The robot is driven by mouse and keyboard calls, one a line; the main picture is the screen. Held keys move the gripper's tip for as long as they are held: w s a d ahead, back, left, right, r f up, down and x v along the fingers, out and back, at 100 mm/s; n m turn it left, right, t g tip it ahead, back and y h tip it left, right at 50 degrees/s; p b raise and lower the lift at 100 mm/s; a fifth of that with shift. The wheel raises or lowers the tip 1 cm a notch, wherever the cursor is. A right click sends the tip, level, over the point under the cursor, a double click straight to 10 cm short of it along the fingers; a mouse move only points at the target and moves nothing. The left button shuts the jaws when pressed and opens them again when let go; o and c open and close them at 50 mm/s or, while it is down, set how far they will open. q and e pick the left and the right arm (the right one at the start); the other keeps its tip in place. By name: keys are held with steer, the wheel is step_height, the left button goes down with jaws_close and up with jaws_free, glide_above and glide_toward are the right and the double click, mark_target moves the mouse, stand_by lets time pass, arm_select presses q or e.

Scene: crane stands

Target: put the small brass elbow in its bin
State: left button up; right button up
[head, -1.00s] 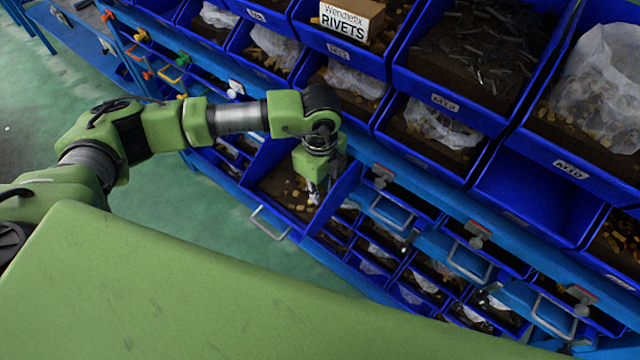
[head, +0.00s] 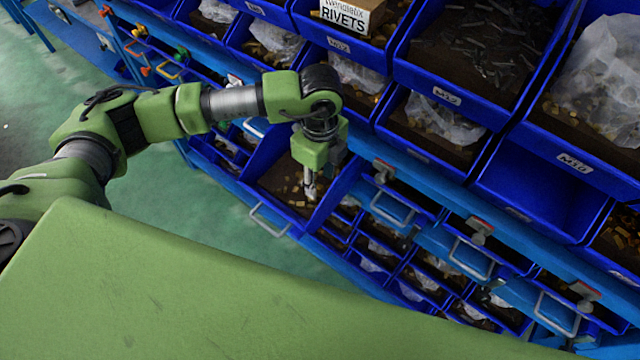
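My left gripper (head: 310,190) points down over a pulled-out blue drawer (head: 262,198) that holds small brass-coloured pieces (head: 294,190). Its fingers look close together, but they are too small to tell whether they are shut or hold anything. I cannot single out the small brass elbow among these pieces. My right gripper is not in view.
Blue bins with dark metal parts (head: 480,45), plastic bags (head: 440,122) and a rivets box (head: 350,14) fill the rack above. Lower drawers with metal handles (head: 392,210) run to the right. Green floor (head: 210,235) is clear at the left.

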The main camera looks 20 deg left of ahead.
mark_target(321, 189)
arm_select(q)
step_height(321, 189, up, 10)
steer(key=b, duration=0.3)
steer(key=shift+f, duration=0.25)
